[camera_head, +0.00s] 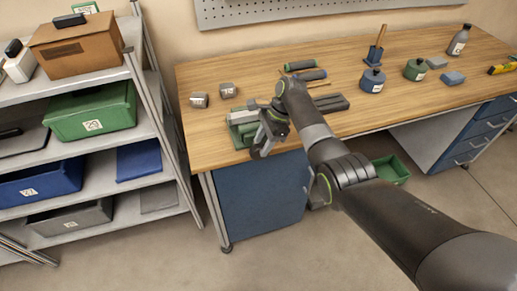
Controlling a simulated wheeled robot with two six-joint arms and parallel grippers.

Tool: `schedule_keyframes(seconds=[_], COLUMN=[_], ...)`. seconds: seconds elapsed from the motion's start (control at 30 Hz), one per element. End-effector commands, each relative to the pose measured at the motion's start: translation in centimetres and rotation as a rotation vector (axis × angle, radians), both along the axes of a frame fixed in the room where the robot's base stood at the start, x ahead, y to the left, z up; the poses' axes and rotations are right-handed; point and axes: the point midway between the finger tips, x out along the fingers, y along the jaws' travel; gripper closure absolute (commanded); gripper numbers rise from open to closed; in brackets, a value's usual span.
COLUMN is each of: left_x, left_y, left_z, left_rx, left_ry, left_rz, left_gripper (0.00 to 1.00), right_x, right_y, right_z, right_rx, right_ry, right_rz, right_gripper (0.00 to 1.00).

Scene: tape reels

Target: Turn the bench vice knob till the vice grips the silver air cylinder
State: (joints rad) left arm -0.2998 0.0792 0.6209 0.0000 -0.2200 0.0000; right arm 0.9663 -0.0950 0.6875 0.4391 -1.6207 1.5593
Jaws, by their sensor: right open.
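The green and grey bench vice (240,118) sits at the front edge of the wooden bench, left of its middle. My right arm reaches in from the lower right, and its gripper (262,146) is at the vice's front right side, overlapping it in the picture. The gripper is open; I cannot tell whether it touches the vice. The vice knob is not clearly visible and seems hidden by the gripper. I cannot make out the silver air cylinder for certain. My left gripper is not in view.
Dark-handled tools (308,75) and a dark grey block (332,104) lie behind my right wrist. A shelf rack (160,98) with bins is at left.

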Motion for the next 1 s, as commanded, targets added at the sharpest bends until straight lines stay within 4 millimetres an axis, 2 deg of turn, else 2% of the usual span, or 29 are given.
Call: schedule_keyframes(seconds=[0.1,0.23,0.67,1.0], left_x=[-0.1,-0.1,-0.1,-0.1], left_y=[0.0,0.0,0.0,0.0], left_z=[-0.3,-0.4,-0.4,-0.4], left_rx=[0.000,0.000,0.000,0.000], left_ry=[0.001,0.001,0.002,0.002], left_rz=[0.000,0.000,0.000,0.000], left_gripper=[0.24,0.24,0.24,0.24], right_x=[-0.3,-0.4,-0.4,-0.4], right_y=[0.7,1.2,1.4,1.4], right_z=[-1.8,-2.8,-3.4,-3.4], right_rx=[0.000,0.001,0.000,0.000], right_ry=[0.003,0.000,-0.001,-0.001], right_rz=[0.001,0.001,0.001,0.001], right_gripper=[0.56,0.56,0.58,1.00])
